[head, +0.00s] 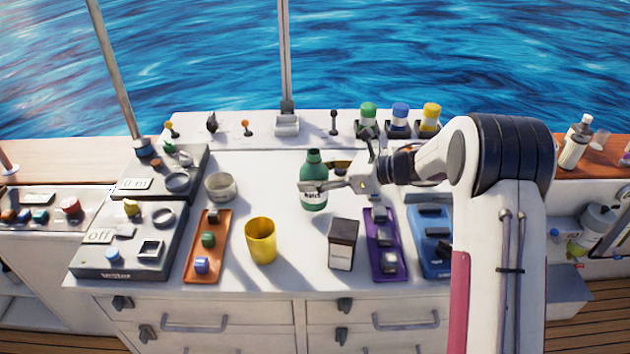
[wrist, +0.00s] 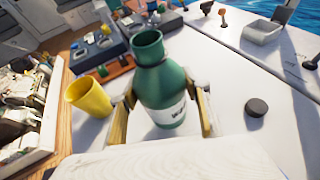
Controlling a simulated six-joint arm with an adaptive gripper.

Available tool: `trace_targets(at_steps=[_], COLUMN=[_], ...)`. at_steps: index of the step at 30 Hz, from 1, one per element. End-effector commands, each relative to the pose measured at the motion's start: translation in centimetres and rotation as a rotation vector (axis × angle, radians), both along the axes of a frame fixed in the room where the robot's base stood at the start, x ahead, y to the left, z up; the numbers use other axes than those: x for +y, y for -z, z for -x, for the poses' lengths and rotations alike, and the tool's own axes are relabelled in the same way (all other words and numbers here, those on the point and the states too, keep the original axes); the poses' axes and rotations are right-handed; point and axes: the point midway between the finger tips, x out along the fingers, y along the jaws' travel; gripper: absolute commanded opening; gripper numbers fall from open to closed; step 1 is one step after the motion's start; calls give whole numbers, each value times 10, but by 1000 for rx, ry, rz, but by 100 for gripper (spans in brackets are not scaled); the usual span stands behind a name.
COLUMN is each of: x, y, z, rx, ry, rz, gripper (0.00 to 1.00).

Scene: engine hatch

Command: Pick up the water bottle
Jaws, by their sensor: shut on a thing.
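The water bottle is a green bottle (head: 313,170) with a white label, upright near the middle of the white counter. In the wrist view the green bottle (wrist: 160,85) stands between the two fingers of my gripper (wrist: 165,112). In the head view my gripper (head: 325,186) reaches it from the right, its fingers at label height. The gripper is shut on the bottle. The bottle's base looks on or very close to the counter; I cannot tell if there is a gap.
A yellow cup (head: 260,241) stands front left of the bottle and a dark box (head: 342,243) front right. A grey bowl (head: 220,187) is to the left. Orange (head: 201,272) and purple (head: 378,228) trays hold small blocks. Colored-lid jars (head: 400,117) line the back.

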Motion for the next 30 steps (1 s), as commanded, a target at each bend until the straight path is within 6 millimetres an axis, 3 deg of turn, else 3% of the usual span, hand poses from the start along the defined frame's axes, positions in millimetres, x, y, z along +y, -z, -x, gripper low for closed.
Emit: trace_targets(at_steps=[18,30], x=[0,0], y=[-46,-64], z=[-1,-1], rx=[-3,-3], ry=[1,0], rz=[-1,-1], gripper=[16,16])
